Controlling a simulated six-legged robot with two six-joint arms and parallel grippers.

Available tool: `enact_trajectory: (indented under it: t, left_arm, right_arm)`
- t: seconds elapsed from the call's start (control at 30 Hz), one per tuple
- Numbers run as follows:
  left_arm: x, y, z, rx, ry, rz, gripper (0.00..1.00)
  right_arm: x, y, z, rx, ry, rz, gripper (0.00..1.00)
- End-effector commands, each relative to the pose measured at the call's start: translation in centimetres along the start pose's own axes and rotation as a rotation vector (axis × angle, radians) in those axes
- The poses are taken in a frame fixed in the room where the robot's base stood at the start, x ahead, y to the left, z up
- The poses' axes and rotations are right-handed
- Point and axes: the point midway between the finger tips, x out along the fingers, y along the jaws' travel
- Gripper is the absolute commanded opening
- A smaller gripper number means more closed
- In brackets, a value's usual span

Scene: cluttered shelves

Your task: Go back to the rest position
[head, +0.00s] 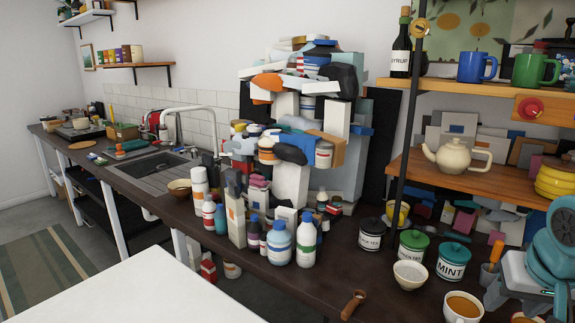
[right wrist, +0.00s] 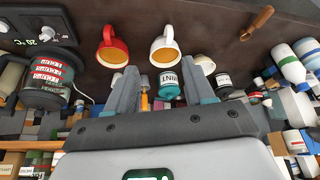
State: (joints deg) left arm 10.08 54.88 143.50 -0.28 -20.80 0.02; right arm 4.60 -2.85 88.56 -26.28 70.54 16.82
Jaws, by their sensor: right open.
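My right gripper (head: 492,285) is at the lower right edge of the head view, with my teal arm behind it. It is beside the mint jar and the white cup of tea, over the dark counter. In the right wrist view my right gripper (right wrist: 166,68) shows two grey fingers spread apart with nothing held between them. The white cup (right wrist: 165,52) and a teal-labelled jar (right wrist: 168,82) show beyond the gap. Whether the fingers touch anything cannot be told. My left gripper is not in view.
On the counter stand the mint jar (head: 452,262), the white cup of tea (head: 463,306), a white bowl (head: 410,274) and several bottles. A red cup (right wrist: 113,50) is near the fingers. Shelves with a teapot (head: 456,157) overhang. A tall clutter pile stands mid-counter. A white tabletop (head: 150,290) is bare.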

Motion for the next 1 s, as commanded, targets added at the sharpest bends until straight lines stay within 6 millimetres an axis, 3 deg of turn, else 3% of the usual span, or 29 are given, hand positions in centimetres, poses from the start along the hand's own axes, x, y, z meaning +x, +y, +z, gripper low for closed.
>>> enact_trajectory:
  t: [0.37, 0.57, 0.67, 0.8, 0.9, 1.0]
  left_arm:
    - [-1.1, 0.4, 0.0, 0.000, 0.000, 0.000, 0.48]
    - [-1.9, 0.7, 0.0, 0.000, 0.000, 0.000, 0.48]
    - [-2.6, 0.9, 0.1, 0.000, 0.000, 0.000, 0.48]
    - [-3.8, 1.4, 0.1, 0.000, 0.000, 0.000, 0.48]
    - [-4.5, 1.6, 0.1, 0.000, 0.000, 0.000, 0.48]
    - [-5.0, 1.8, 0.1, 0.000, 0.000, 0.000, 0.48]
  right_arm:
    - [9.9, -6.4, 1.1, -0.123, -0.085, -0.104, 0.53]
    - [17.1, -11.2, 4.8, -0.183, -0.156, -0.198, 0.53]
    - [21.8, -14.2, 9.2, -0.206, -0.216, -0.265, 0.53]
    - [27.7, -17.8, 18.6, -0.199, -0.314, -0.356, 0.53]
    - [29.8, -19.0, 25.8, -0.174, -0.374, -0.387, 0.53]
    - [30.4, -19.0, 31.6, -0.148, -0.418, -0.391, 0.53]
